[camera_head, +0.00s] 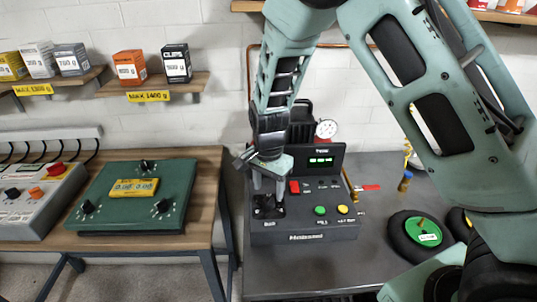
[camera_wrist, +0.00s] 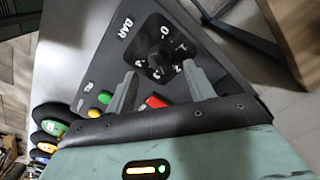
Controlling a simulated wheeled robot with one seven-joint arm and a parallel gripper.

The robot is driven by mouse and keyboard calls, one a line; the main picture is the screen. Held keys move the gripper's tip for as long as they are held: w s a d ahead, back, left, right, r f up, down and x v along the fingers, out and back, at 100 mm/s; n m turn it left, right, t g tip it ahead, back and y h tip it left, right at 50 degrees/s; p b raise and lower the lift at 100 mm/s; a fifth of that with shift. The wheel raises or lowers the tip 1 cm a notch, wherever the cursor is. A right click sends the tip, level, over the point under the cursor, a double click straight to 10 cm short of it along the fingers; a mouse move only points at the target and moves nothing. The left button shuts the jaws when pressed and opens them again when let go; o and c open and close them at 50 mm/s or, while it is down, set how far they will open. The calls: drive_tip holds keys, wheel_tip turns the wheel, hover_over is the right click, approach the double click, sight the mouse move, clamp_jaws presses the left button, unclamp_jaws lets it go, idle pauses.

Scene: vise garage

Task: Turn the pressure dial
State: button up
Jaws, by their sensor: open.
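The pressure dial (camera_head: 268,207) is a black knob on a square black plate at the left of the dark control box (camera_head: 300,238). In the wrist view the dial (camera_wrist: 160,58) has white numbers around it and the word BAR beside it. My gripper (camera_head: 269,188) points down over the dial. In the wrist view my gripper (camera_wrist: 162,80) is open, one finger to each side of the dial. The fingers partly hide the plate in the head view. I cannot tell whether they touch the knob.
A red switch (camera_head: 294,187), a green button (camera_head: 320,210) and a yellow button (camera_head: 342,209) sit close to the dial. A lit display (camera_head: 321,161) and a round gauge (camera_head: 326,129) stand behind. A green panel (camera_head: 120,220) lies on the left wooden bench. The grey tabletop's front is clear.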

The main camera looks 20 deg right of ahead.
sight(269, 198)
wheel_tip(269, 198, up, 13)
drive_tip(key=shift+b, duration=0.35)
drive_tip(key=shift+s+r, duration=0.1)
